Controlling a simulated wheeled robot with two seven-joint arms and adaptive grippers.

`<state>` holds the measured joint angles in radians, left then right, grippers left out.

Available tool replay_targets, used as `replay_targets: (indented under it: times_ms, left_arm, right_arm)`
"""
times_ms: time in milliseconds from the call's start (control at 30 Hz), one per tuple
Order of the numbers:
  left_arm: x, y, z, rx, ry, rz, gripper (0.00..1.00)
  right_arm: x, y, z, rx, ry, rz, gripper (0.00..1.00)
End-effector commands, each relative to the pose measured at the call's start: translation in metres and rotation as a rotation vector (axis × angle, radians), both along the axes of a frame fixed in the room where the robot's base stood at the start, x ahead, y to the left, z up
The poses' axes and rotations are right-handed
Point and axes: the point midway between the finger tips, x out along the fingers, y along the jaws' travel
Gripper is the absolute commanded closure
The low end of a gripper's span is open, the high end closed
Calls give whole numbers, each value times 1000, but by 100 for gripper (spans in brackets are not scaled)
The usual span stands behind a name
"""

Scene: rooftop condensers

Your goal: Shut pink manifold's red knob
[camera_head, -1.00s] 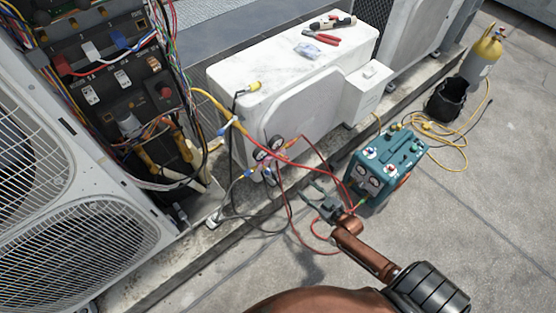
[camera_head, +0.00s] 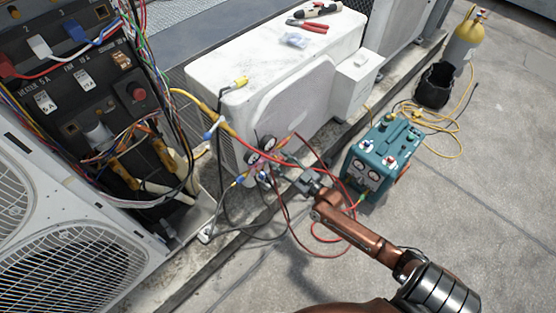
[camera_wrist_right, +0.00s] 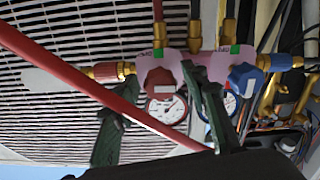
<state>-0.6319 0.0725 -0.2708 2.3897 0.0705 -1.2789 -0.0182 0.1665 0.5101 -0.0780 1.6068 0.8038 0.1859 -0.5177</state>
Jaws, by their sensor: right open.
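The pink manifold (camera_head: 262,161) hangs by the white condenser's near end, with two round gauges. In the right wrist view the pink manifold body (camera_wrist_right: 208,66) runs across the middle. Its red knob (camera_wrist_right: 160,80) is on the left above a gauge, and its blue knob (camera_wrist_right: 243,79) is on the right. My right gripper (camera_head: 298,178) is close to the manifold's right side. In the wrist view the right gripper (camera_wrist_right: 150,92) is open, its fingers to either side of the red knob, with no clear contact. My left gripper is out of view.
A red hose (camera_wrist_right: 70,75) crosses the wrist view near the left finger. Hoses loop below the manifold to the teal recovery machine (camera_head: 382,155). The open wired cabinet (camera_head: 90,100) stands left. Tools lie on the white condenser (camera_head: 285,60). Bare concrete lies at right.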

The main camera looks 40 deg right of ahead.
Motion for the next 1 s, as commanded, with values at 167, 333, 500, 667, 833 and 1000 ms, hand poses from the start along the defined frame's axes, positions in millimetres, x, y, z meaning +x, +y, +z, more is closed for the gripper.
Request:
replay_targets:
  times_ms: [167,333,500,667,833,1000]
  left_arm:
    - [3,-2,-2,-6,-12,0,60]
    - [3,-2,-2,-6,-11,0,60]
    - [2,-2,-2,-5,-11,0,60]
    - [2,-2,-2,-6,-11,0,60]
    - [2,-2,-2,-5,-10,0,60]
    - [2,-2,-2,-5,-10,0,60]
  right_arm:
    - [4,0,0,0,1,0,59]
    - [3,0,0,0,0,0,60]
    - [3,0,0,0,0,0,72]
    - [3,0,0,0,0,0,83]
    - [3,0,0,0,0,0,95]
    - [3,0,0,1,0,-1,100]
